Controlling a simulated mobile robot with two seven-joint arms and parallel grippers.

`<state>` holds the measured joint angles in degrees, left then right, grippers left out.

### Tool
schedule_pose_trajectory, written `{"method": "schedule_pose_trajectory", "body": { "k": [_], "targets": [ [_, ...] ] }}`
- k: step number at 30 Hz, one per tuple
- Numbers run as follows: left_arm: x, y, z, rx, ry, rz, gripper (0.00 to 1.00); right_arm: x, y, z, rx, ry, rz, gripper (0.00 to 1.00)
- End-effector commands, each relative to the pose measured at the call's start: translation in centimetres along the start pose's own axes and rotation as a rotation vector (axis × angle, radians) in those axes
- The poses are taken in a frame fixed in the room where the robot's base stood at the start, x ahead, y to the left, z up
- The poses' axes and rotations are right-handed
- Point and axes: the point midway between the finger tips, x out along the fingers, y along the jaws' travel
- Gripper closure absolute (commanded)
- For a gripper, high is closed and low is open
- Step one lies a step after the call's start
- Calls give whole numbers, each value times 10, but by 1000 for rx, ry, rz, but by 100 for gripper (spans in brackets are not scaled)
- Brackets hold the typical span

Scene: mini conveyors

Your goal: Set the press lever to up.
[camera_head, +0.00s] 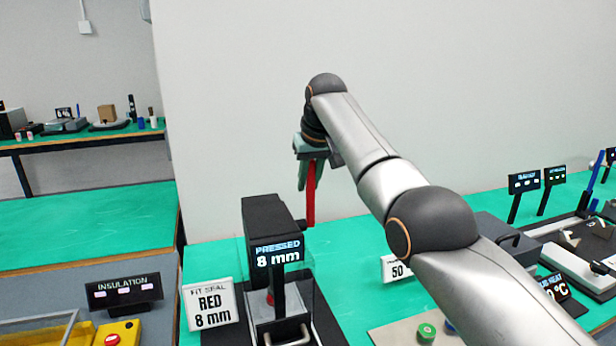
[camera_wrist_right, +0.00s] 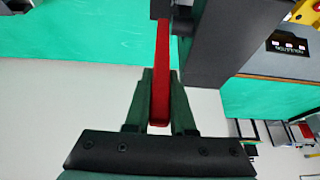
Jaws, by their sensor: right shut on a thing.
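The press (camera_head: 262,212) is a dark upright block on a dark base, with a display reading "PRESSED 8 mm". Its red lever (camera_head: 311,196) stands roughly upright at the press's right side. My right gripper (camera_head: 308,172) is at the lever's upper end and shut on it. In the right wrist view the red lever (camera_wrist_right: 162,70) runs between the two green fingers of my right gripper (camera_wrist_right: 161,85), and the dark press body (camera_wrist_right: 215,50) is beside it. My left gripper is not in view.
A sign (camera_head: 210,304) reading "FIT SEAL RED 8 mm" stands left of the press. An insulation display (camera_head: 124,292) is further left. My right arm hides part of the green table (camera_head: 350,262). Other devices stand at the right, including a blue-handled one (camera_head: 597,168).

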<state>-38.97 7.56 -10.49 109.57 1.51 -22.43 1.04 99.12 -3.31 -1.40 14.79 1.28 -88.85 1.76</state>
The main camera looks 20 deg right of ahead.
Motion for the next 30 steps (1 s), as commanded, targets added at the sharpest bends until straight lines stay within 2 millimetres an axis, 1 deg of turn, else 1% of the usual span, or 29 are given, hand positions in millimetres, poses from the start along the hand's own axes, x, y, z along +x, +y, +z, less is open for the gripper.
{"method": "schedule_pose_trajectory", "body": {
  "k": [7, 8, 15, 24, 26, 28, 30],
  "targets": [
    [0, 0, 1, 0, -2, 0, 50, 0, 0, 0, 0, 0, -1, 100],
    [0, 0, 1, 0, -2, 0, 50, 0, 0, 0, 0, 0, -1, 75],
    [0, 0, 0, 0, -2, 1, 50, 0, 0, 0, 0, 0, 0, 48],
    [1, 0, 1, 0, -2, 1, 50, -2, 0, 0, 0, 1, 0, 48],
    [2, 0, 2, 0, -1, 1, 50, -6, 0, 0, 0, 3, 0, 48],
    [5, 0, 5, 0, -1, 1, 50, -14, 0, 0, 0, 5, 0, 48],
    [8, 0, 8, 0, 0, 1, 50, -27, 0, 0, 0, 6, 0, 48]
  ]
}}
